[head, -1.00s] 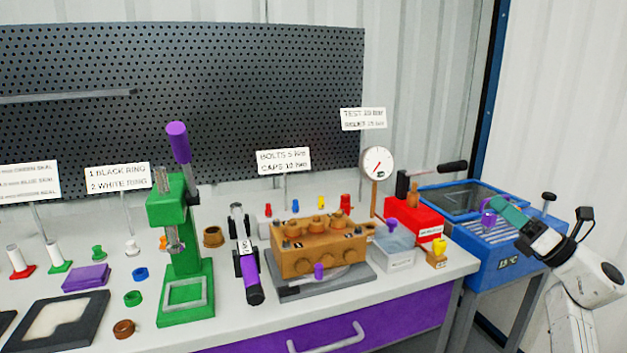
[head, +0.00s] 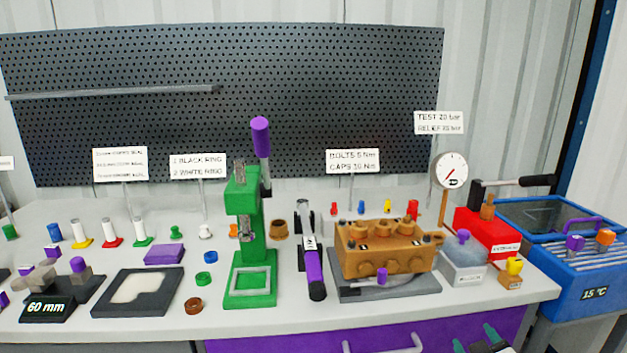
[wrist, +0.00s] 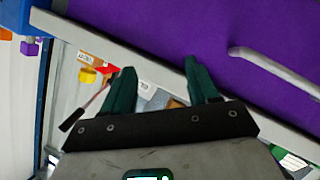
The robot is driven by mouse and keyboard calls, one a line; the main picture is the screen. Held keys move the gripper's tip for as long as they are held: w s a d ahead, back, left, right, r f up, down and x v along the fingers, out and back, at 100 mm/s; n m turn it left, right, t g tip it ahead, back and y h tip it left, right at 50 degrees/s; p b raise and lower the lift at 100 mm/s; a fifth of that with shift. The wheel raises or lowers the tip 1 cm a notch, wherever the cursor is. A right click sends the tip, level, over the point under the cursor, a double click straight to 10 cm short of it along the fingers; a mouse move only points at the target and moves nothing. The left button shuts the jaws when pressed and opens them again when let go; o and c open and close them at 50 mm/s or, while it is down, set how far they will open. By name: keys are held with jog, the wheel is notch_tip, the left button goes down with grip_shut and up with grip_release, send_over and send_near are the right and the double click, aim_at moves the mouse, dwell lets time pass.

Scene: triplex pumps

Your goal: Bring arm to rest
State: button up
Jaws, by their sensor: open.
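My gripper (head: 477,339) shows at the bottom edge of the head view, low in front of the bench's purple drawer (head: 470,325). Only its teal fingertips and a bit of its body are in frame there. In the wrist view my gripper (wrist: 163,80) has its two teal fingers spread apart with nothing between them. Beyond them lie the bench's front edge and the purple drawer front with its pale handle (wrist: 275,70). The rest of my arm is outside the head view.
The bench holds a green press (head: 252,245), a brown pump block (head: 385,248), a red box (head: 490,230) and several small parts. A blue cooling bath (head: 580,285) marked 15 °C stands at the right, with purple and orange pieces on it. The drawer handle (head: 385,347) juts forward.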

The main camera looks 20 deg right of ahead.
jog(key=s+a+f+g+y, duration=0.3)
jog(key=s+a+f+y, duration=0.15)
jog(key=s+a, duration=0.4)
jog(key=s+a+f+g+y, duration=0.35)
jog(key=s+a+f, duration=0.2)
jog(key=a, duration=0.55)
jog(key=s+d+f+m+g+b, duration=0.1)
jog(key=s+f+g+b, duration=0.1)
jog(key=s+f+b, duration=0.5)
jog(key=s+f+g+b, duration=0.3)
jog(key=s+f, duration=0.1)
jog(key=f, duration=0.7)
notch_tip(320, 180, up, 21)
jog(key=p, duration=2)
jog(key=shift+w+d+h, duration=0.2)
jog(key=shift+h, duration=0.1)
